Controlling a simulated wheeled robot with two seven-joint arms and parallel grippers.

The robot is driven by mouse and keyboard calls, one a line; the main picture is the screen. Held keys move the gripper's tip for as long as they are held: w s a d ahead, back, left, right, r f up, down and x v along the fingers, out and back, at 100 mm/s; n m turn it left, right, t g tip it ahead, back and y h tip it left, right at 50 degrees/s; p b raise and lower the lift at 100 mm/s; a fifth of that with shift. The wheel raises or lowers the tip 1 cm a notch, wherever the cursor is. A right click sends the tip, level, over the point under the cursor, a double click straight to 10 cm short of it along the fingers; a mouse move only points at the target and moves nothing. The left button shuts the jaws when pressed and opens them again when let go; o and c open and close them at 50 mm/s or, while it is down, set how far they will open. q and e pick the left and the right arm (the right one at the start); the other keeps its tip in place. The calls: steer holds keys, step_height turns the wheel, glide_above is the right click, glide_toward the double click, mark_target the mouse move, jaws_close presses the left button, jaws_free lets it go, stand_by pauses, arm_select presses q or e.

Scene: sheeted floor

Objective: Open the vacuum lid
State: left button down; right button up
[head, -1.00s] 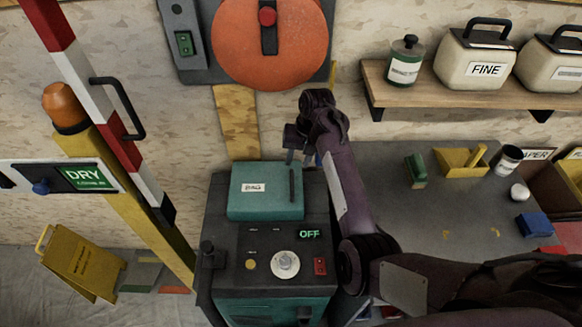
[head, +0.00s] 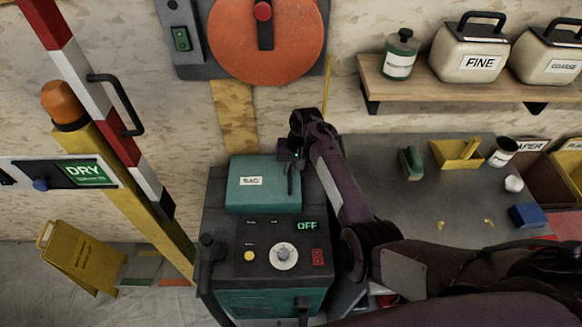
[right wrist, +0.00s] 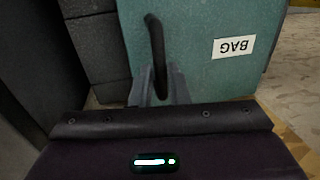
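The vacuum (head: 225,255) is a dark and teal box with a closed teal lid (head: 255,198) labelled BAG on top. A dark upright handle (head: 290,182) is at the lid's right side. In the right wrist view the same lid (right wrist: 205,75) and handle (right wrist: 155,45) show close up. My right gripper (head: 291,158) is at the upper end of the handle. In the right wrist view its two grey fingers (right wrist: 161,80) stand close on either side of the handle, with little gap, and appear shut on it. My left gripper is not in view.
A striped barrier post (head: 110,110) stands left of the vacuum. A grey bench (head: 385,170) with small items is at right, below a shelf (head: 470,92) with canisters. A yellow folding sign (head: 78,262) stands on the floor at left.

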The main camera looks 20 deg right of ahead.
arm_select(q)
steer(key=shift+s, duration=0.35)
arm_select(e)
jaws_close()
